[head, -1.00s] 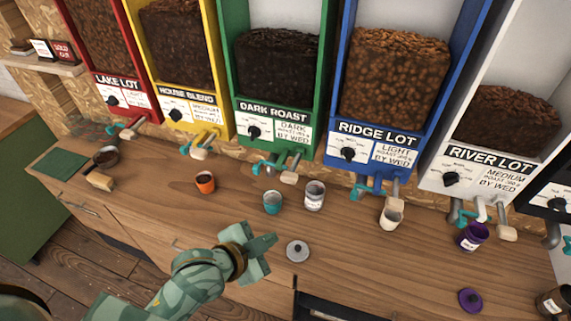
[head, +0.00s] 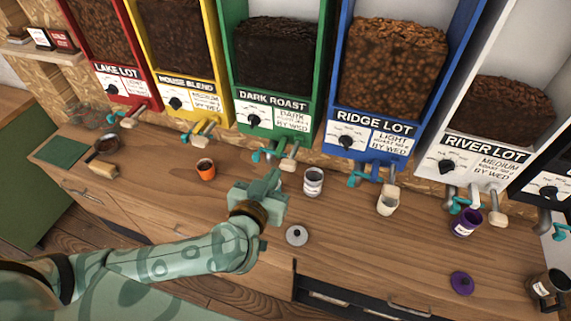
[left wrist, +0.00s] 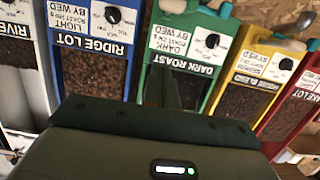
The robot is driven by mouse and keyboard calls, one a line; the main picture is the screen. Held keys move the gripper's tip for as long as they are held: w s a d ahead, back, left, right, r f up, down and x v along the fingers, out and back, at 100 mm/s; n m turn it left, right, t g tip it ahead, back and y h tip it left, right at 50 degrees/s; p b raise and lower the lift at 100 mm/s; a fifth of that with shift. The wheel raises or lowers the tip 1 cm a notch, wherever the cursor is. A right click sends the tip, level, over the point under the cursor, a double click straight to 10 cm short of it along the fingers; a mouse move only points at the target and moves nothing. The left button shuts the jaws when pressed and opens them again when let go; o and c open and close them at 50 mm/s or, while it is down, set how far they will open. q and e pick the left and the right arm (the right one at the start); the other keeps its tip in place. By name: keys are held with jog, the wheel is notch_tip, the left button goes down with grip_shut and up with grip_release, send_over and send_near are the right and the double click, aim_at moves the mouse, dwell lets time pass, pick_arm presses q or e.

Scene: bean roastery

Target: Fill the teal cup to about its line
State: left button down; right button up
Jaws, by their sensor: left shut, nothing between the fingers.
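My left gripper (head: 266,184) is shut and empty over the counter, in front of the green DARK ROAST dispenser (head: 272,98). The teal cup cannot be made out now; my left gripper covers the spot on the counter where it stood in the earlier head view. The green dispenser holds dark beans and has a teal handle (head: 262,155) at its outlet. The dispenser also shows upside down in the left wrist view (left wrist: 183,50), where the dark gripper body fills the bottom and no cup shows. My right gripper is not in view.
An orange cup (head: 206,171) stands left of the gripper and a white labelled canister (head: 313,182) right of it. A grey lid (head: 296,235) lies in front. A cream cup (head: 387,204) and a purple cup (head: 466,222) stand farther right.

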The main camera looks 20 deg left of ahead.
pick_arm(q)
jog(key=shift+a+f, duration=0.1)
jog(key=shift+f, duration=0.15)
send_near(293, 155)
jog(key=w+r, duration=0.4)
notch_tip(293, 155, down, 4)
jog(key=shift+s+r+b, duration=0.1)
jog(key=shift+s+b, duration=0.1)
jog(key=shift+b, duration=0.45)
